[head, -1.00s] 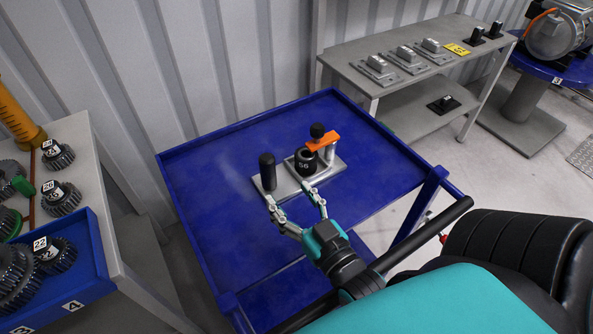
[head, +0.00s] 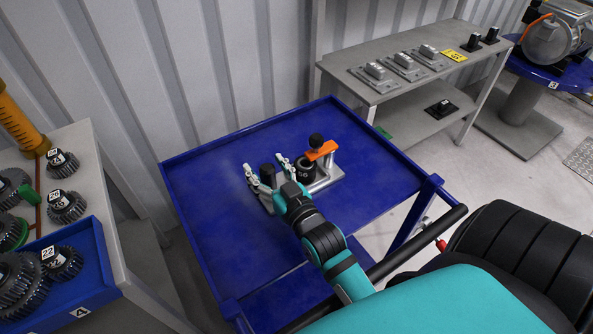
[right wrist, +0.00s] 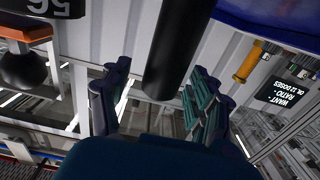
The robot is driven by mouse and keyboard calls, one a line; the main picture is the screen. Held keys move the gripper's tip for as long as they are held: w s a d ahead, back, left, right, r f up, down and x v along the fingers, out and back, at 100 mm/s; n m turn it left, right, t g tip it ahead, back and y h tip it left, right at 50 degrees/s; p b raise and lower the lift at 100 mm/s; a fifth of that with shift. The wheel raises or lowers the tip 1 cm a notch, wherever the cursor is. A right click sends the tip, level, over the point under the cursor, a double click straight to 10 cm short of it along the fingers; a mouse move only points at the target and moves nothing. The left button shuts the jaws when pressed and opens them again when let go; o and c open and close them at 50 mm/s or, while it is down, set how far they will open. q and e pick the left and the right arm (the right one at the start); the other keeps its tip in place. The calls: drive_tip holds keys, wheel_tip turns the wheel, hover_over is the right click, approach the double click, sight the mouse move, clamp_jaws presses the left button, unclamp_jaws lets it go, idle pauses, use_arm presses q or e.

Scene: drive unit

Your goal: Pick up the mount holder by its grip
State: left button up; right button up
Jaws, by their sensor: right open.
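The mount holder (head: 327,177) is a grey plate on the blue cart. It carries an upright black cylindrical grip (head: 267,173) at its left end, and a black numbered cylinder (head: 304,170) with an orange clamp (head: 322,151) at its right. My right gripper (head: 265,164) is open, with one finger on each side of the grip in the head view. In the right wrist view the black grip (right wrist: 178,45) stands between the spread fingers (right wrist: 160,98), with gaps visible on both sides. The arm hides part of the plate. My left gripper is not in view.
The blue cart top (head: 215,190) is otherwise clear, with a raised rim. A grey bench (head: 385,92) with small metal parts stands behind right. Gears (head: 67,207) and a blue tray (head: 75,290) are at left. A corrugated wall is behind.

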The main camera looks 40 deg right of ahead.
drive_tip(key=shift+s, duration=0.1)
drive_tip(key=shift+c, duration=1.1)
clamp_jaws()
drive_tip(key=shift+r, duration=0.25)
drive_tip(key=shift+r, duration=0.1)
